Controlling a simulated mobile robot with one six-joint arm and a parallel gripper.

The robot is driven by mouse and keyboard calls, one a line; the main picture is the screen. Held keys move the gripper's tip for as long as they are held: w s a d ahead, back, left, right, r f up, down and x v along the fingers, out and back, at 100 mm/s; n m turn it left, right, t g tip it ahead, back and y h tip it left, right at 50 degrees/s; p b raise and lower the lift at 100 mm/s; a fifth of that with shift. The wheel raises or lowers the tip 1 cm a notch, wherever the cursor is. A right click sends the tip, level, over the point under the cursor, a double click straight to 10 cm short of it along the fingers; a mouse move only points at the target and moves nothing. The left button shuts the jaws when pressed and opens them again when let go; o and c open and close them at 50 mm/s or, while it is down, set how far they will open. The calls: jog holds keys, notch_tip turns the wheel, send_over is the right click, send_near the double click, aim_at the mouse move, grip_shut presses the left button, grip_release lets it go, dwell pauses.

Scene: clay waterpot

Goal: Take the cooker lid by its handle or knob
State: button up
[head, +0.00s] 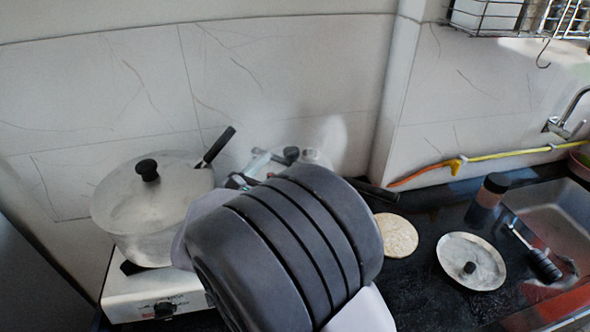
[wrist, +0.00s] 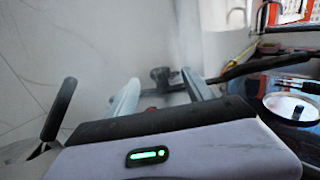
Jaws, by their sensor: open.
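My gripper (wrist: 160,82) is open, its two pale fingers spread apart in the wrist view. A dark knob (wrist: 160,74) shows between and beyond the fingertips; I cannot tell any contact. A dark knob (head: 290,153) also shows just past my arm in the head view. The cooker and lid beneath are mostly hidden by my arm and gripper. A long black handle (head: 372,190) sticks out to the right of my arm, and a similar handle (wrist: 268,66) shows right of the fingers in the wrist view.
A lidded metal pot (head: 150,215) with a black knob stands on the white stove (head: 150,295) at left. A loose round lid (head: 484,254) with a knob lies on the dark counter, near a flat round disc (head: 396,236), a dark bottle (head: 488,198) and the sink (head: 552,205).

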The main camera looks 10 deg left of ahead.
aim_at(288, 154)
jog(key=b+x, duration=0.2)
jog(key=x, duration=0.5)
jog(key=shift+w+f, duration=0.1)
jog(key=shift+f, duration=0.05)
jog(key=shift+c, duration=0.2)
grip_shut()
dwell(0.9)
